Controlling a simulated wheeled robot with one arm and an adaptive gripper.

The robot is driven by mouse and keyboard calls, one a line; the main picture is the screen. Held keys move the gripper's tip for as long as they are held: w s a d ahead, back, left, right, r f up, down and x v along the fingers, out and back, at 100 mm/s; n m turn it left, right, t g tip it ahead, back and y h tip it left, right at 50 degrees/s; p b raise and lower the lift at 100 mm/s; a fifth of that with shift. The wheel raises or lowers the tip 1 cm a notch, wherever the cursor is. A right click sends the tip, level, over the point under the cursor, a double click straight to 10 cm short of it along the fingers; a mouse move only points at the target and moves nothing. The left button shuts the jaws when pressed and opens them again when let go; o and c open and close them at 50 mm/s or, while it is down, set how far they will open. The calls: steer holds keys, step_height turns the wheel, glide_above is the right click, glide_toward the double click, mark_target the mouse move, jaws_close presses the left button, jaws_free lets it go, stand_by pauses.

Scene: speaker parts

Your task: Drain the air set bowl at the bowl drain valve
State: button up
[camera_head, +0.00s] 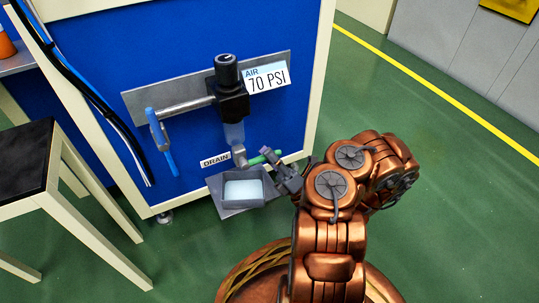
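The air set (231,95) is a black unit on a grey plate on the blue cabinet. Its translucent bowl (234,133) hangs below it. The bowl drain valve (240,155) sits under the bowl, beside a DRAIN label (215,160), with a green lever (262,159) pointing to the right. My gripper (272,160) is at the green lever, coming from the lower right. Its dark fingers overlap the lever in the picture; whether they grip it is too small to tell. A grey tray (213,188) with a pale, whitish content (243,190) is below the valve.
A blue-handled shutoff (160,140) is on the pipe left of the air set. A sign (267,79) reads AIR 70 PSI. Hoses (82,85) run down the cabinet's left side. A black-topped stool (24,158) stands at the left. Green floor (455,190) at the right is clear.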

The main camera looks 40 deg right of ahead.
steer(key=shift+o, duration=1.4)
steer(key=shift+r, duration=5.05)
steer(key=s+d+f+p, duration=0.2)
steer(key=s+d+p, duration=0.2)
steer(key=s+d, duration=0.1)
steer(key=shift+s+d+f+p, duration=0.3)
steer(key=shift+d+p, duration=0.1)
steer(key=shift+d, duration=0.4)
steer(key=shift+c, duration=0.3)
